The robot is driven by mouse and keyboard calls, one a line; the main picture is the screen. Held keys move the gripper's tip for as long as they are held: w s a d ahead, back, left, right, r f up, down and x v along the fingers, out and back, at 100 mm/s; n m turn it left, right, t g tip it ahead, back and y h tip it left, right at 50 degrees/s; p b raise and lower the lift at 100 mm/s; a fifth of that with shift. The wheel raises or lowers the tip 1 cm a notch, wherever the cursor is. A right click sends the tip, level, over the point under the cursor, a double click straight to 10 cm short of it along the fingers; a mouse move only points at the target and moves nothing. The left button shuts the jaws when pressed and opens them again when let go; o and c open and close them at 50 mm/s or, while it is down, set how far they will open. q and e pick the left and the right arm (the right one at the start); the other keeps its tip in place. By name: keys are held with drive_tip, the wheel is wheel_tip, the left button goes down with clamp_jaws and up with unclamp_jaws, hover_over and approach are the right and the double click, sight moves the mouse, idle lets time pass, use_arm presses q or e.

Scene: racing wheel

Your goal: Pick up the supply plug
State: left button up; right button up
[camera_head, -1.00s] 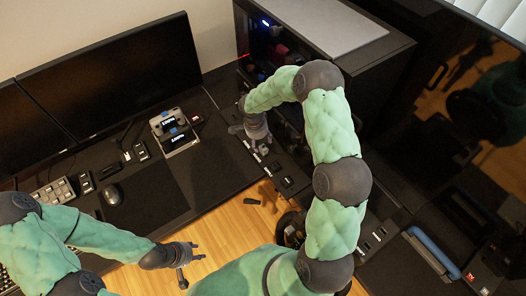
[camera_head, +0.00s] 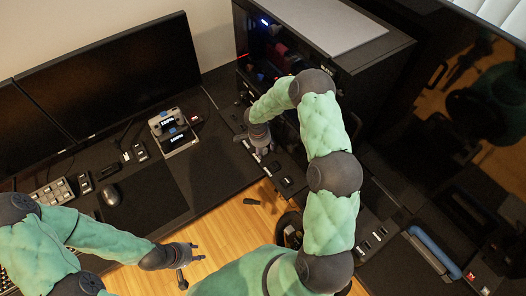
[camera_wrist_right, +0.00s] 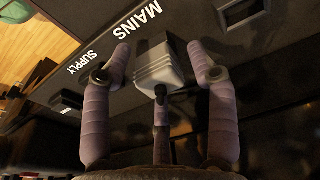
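The supply plug (camera_wrist_right: 158,68) is a light grey block on a black panel in the right wrist view, beside the white words MAINS and SUPPLY. My right gripper (camera_wrist_right: 158,54) has its fingers spread, one on each side of the plug, with gaps showing. A third, middle finger stands in front of the plug's near end; I cannot tell whether it touches. In the head view my right gripper (camera_head: 262,150) is low over the black strip at the desk's right, and hides the plug. My left gripper (camera_head: 190,263) is open and empty above the wooden floor.
The black PC case (camera_head: 330,60) stands close behind my right arm. Monitors (camera_head: 110,85), a mouse (camera_head: 111,194) and a small boxed device (camera_head: 172,131) are on the desk.

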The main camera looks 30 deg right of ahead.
drive_tip(key=c, duration=0.7)
